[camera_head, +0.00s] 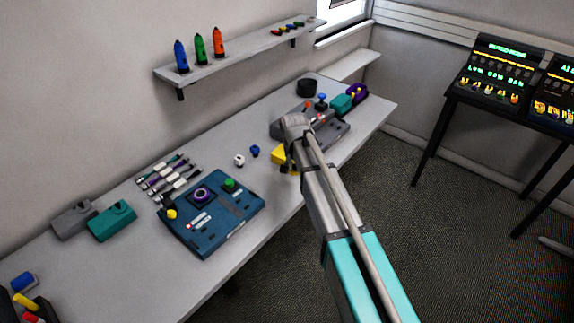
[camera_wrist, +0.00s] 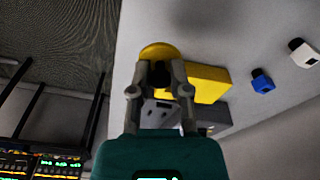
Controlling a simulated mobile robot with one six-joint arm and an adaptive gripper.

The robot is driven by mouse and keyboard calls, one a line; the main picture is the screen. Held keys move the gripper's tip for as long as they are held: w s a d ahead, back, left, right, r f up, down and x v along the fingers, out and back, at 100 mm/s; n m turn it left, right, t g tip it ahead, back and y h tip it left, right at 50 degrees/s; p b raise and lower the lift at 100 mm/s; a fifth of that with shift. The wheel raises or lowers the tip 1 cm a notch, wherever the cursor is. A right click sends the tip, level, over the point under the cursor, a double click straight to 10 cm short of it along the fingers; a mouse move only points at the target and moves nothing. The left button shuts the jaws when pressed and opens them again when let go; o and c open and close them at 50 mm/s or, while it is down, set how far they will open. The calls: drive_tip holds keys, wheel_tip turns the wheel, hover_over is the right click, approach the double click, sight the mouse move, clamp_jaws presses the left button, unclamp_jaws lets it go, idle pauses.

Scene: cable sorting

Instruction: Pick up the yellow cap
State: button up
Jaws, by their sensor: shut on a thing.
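The yellow cap (camera_wrist: 158,50) is a round yellow piece in the wrist view, at the tips of my gripper (camera_wrist: 162,72). The fingers are closed on it, and a dark part shows between them. The fingers hide part of the cap. A yellow block (camera_wrist: 210,83) is just to the right of the fingers in the wrist view; I cannot tell whether the cap touches it.
A grey device (camera_head: 335,132) stands behind my arm on the table (camera_head: 130,200). A white connector (camera_head: 239,160) and a blue one (camera_head: 255,151) lie to the left. A blue board (camera_head: 215,228) with coloured knobs lies further left. A shelf (camera_head: 240,52) hangs above.

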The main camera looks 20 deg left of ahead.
drive_tip(key=d+r+p, duration=0.2)
drive_tip(key=d+r, duration=0.1)
drive_tip(key=d, duration=0.4)
drive_tip(key=shift+s, duration=0.25)
idle(0.4)
drive_tip(key=shift+s, duration=0.15)
